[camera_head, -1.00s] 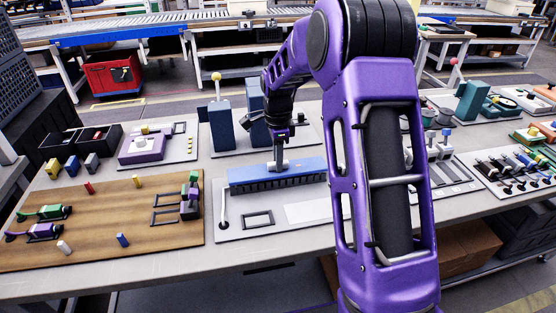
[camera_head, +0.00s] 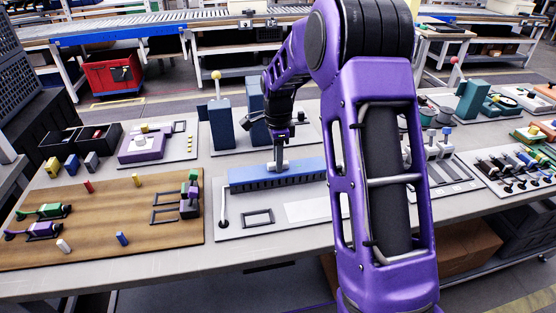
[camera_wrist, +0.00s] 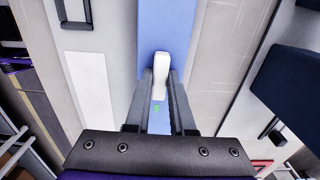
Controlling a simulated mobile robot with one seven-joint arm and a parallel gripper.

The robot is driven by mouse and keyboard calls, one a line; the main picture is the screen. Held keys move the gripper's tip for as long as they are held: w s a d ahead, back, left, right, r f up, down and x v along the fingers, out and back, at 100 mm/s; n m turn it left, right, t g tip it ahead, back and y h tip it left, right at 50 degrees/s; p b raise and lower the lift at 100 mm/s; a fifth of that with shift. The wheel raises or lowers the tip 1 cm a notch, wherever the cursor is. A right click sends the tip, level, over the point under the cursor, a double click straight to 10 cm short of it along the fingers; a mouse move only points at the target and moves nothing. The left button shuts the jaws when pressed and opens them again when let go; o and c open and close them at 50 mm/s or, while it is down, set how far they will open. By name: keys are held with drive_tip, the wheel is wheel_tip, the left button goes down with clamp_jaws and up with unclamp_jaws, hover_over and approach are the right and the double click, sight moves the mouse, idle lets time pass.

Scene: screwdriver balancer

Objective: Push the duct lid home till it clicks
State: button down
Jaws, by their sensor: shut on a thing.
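The blue duct lid (camera_head: 250,175) is a long flat strip lying along the dark slotted duct (camera_head: 265,185) on a grey board in the middle of the bench. A white handle (camera_wrist: 160,68) stands on the lid. My gripper (camera_wrist: 161,80) is shut on this handle, one finger on each side; it also shows over the lid in the head view (camera_head: 279,166). A small green mark (camera_wrist: 156,107) shows on the lid between the fingers. My arm hides the lid's right end in the head view. Whether the lid is fully seated cannot be told.
Two blue blocks (camera_head: 221,128), one with a yellow knob, stand behind the duct. A white plate (camera_head: 305,211), a dark rectangular frame (camera_head: 258,218) and an upright hook-like rod (camera_head: 223,207) are in front. A wooden board (camera_head: 100,225) with small parts lies left.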

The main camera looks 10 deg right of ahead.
drive_tip(key=shift+f, duration=0.1)
drive_tip(key=c, duration=0.7)
unclamp_jaws()
drive_tip(key=shift+s, duration=0.1)
wheel_tip(320, 180, up, 18)
drive_tip(key=p, duration=0.2)
drive_tip(key=shift+f+p, duration=0.2)
drive_tip(key=shift+p, duration=0.2)
